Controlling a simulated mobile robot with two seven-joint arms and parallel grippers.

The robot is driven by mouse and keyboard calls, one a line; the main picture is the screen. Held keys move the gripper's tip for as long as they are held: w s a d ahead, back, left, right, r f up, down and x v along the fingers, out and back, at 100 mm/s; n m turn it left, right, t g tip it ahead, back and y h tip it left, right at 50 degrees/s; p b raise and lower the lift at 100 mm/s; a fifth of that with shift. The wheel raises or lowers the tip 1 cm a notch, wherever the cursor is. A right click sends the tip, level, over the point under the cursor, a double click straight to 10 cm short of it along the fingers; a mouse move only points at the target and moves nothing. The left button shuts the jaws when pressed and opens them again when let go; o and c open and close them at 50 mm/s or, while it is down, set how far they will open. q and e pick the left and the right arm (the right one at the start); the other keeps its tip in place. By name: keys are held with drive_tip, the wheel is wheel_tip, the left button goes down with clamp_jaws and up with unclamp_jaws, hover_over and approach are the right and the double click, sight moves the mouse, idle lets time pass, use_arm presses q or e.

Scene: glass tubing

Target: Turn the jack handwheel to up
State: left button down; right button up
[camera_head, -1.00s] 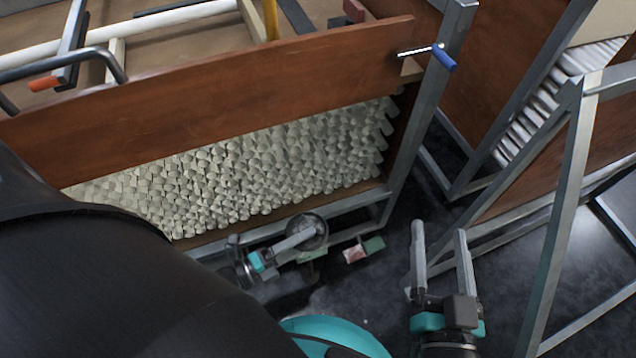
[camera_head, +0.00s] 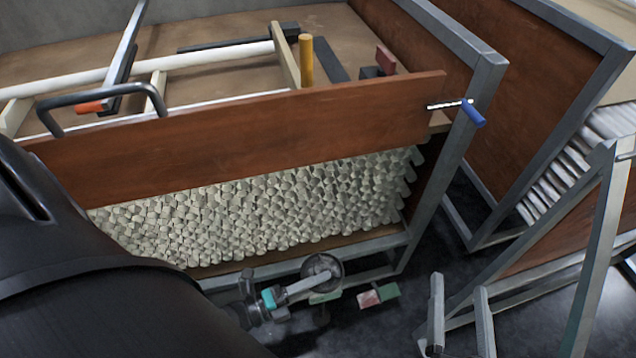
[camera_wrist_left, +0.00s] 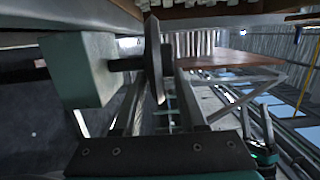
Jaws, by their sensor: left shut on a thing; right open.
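The jack handwheel (camera_head: 321,263) is a round grey disc low in front of the bench frame. In the left wrist view the wheel (camera_wrist_left: 154,60) shows edge-on, on a dark shaft coming from a pale green block (camera_wrist_left: 80,70). My left gripper (camera_head: 303,285) is shut on the wheel. In the wrist view its fingers (camera_wrist_left: 158,108) lie on either side of the disc's lower part. My right gripper (camera_head: 460,312) is open and empty, well to the right of the wheel; its base is cut off by the bottom edge. I cannot read the wheel's turn angle.
A red and green block (camera_head: 378,295) lies right of the wheel. The bench's grey metal frame (camera_head: 440,150) and brown panel (camera_head: 240,130) stand behind. A blue-handled tool (camera_head: 473,112) sticks out at its corner. A slanted metal frame (camera_head: 600,220) stands at the right.

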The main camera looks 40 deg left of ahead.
use_arm(q)
drive_tip(key=shift+d+r+n+t+y, duration=0.1)
drive_tip(key=shift+d+n+t+y, duration=0.2)
drive_tip(key=shift+n+t+y, duration=0.35)
drive_tip(key=shift+w+n+t+y, duration=0.15)
drive_tip(key=shift+n+y, duration=0.25)
drive_tip(key=shift+y, duration=0.3)
drive_tip(key=shift+w+n+t+y, duration=0.1)
drive_tip(key=shift+n+y, duration=0.25)
drive_tip(key=shift+y, duration=0.3)
drive_tip(key=shift+c, duration=2.4)
unclamp_jaws()
drive_tip(key=shift+s, duration=0.1)
drive_tip(key=v, duration=1.5)
